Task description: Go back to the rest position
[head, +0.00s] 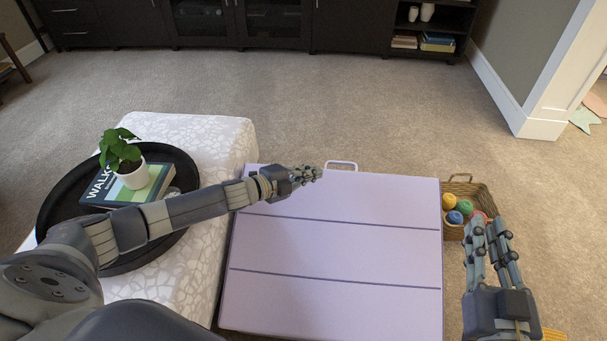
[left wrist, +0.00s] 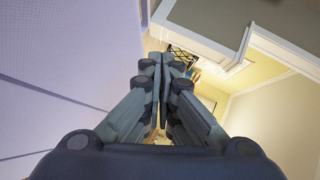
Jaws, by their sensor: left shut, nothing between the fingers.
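My left gripper (head: 318,172) reaches across from the left over the far part of a lavender folding mat (head: 335,258), near the mat's handle (head: 341,164). Its fingers are shut with nothing between them. In the left wrist view its fingertips (left wrist: 160,60) meet, with a lavender surface along the left side. My right gripper (head: 489,224) is at the lower right, in front of a wicker basket. Its two fingers are apart and nothing shows between them.
A patterned white ottoman (head: 225,140) stands on the left, under my left arm. It bears a black round tray (head: 52,208) with a book (head: 103,190) and a potted plant (head: 130,176). The wicker basket (head: 474,187) holds coloured balls. Carpet beyond is clear to the dark cabinets (head: 345,27).

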